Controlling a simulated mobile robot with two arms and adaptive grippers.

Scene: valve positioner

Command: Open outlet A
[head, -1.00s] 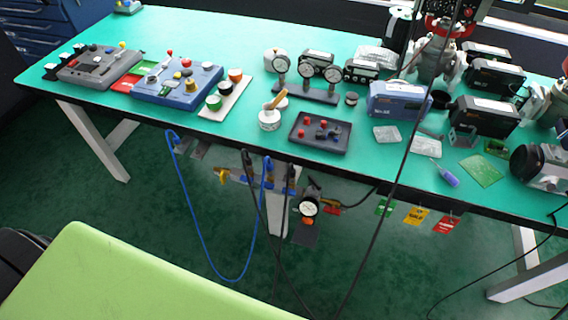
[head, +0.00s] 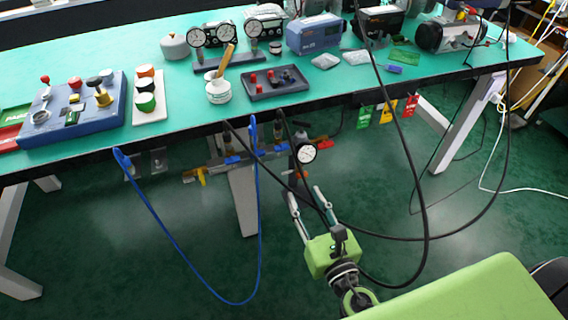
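A manifold (head: 222,164) with blue fittings and a yellow lever (head: 197,178) is mounted under the table's front edge. A red lever (head: 318,144) sits near its right end, by a round white gauge (head: 305,153). I cannot read which outlet is A. My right gripper (head: 305,190) is below the gauge and the manifold's right end, pointing up toward them. Its two fingers look spread apart, with nothing visible between them. I cannot tell whether it touches anything. My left gripper is not in view.
A blue hose (head: 185,237) loops below the manifold, and black cables (head: 425,200) hang across the right side. Green, yellow and red tags (head: 388,110) hang from the table edge. The green table (head: 85,55) holds instruments and trays. Open floor lies below.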

